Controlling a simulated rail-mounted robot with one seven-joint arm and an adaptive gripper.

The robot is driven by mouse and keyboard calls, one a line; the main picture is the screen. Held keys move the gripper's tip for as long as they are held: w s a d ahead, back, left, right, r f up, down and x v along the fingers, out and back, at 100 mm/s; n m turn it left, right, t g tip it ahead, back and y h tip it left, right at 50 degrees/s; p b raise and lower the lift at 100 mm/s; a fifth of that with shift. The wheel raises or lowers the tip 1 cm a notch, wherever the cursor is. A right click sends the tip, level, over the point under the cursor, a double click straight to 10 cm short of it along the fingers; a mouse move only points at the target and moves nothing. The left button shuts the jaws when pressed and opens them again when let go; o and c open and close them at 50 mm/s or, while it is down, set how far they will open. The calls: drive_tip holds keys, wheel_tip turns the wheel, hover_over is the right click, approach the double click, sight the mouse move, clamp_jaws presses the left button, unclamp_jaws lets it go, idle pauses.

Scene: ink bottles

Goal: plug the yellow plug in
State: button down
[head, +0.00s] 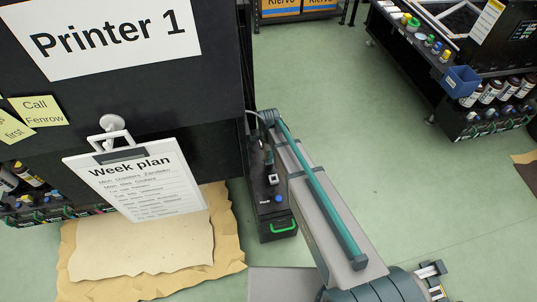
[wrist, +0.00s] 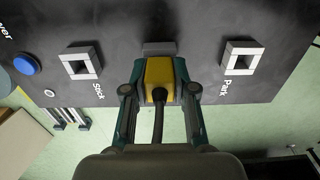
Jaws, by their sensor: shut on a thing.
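In the wrist view my gripper (wrist: 160,78) is shut on the yellow plug (wrist: 159,72), one finger on each side, with a black cable (wrist: 158,122) running back from it. The plug is over the dark panel (wrist: 205,30), just below a grey block or socket rim (wrist: 158,48) that it partly covers. I cannot tell whether the plug touches or enters it. Square light-rimmed sockets sit on either side: "Stick" (wrist: 81,64) at left and "Park" (wrist: 241,60) at right. In the head view the arm hides my gripper and the plug.
A blue button (wrist: 26,65) is on the panel's left. In the head view the black unit (head: 279,225) with a green handle stands beside the large printer (head: 215,60). A hanging "Week plan" board (head: 140,180) is at left. Green floor (head: 330,80) is open to the right.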

drive_tip(key=shift+f, duration=0.15)
idle(0.8)
drive_tip(key=shift+c, duration=1.9)
unclamp_jaws()
drive_tip(key=shift+r+p, duration=2.55)
drive_tip(key=shift+r, duration=1.5)
